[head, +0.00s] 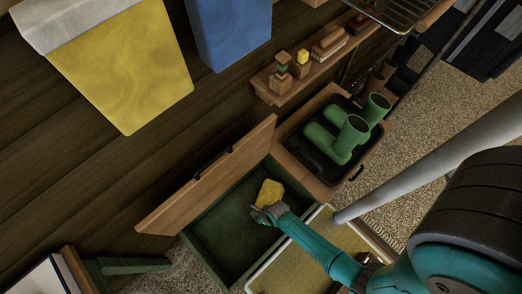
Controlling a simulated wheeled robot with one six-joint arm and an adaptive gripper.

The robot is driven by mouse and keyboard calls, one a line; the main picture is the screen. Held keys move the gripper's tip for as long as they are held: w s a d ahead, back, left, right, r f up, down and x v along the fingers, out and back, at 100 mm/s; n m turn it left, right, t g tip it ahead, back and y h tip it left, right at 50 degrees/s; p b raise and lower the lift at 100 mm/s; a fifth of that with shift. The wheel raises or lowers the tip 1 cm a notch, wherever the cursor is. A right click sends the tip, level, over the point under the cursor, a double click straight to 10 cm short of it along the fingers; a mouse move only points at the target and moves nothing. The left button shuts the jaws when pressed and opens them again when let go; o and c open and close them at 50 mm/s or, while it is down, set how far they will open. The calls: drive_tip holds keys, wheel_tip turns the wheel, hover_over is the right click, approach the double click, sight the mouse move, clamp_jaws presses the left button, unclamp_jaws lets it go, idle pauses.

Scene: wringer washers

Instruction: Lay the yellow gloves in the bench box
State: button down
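The bench box (196,246) has its wooden lid (213,180) raised, and its green-lined inside is open to view. The yellow gloves (270,192) show as a small yellow bundle over the box's inner area, near its right-hand end. My gripper (262,213) reaches in from the lower right, with its fingertips at the lower edge of the gloves. The fingers are small and dark here, so I cannot tell whether they are closed on the gloves. I also cannot tell whether the gloves rest on the box floor or are held above it.
Green boots (346,139) lie in a black tray (299,154) beside the box. A wall shelf (276,92) holds small wooden items. A yellow cloth (120,70) and a blue cloth (230,30) hang on the wall. A pale-rimmed yellowish mat or tray (318,248) lies in front of the box.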

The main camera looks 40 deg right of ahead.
drive_tip(key=shift+f, duration=4.7)
drive_tip(key=c, duration=0.8)
unclamp_jaws()
drive_tip(key=shift+c, duration=0.2)
drive_tip(key=shift+v, duration=6.05)
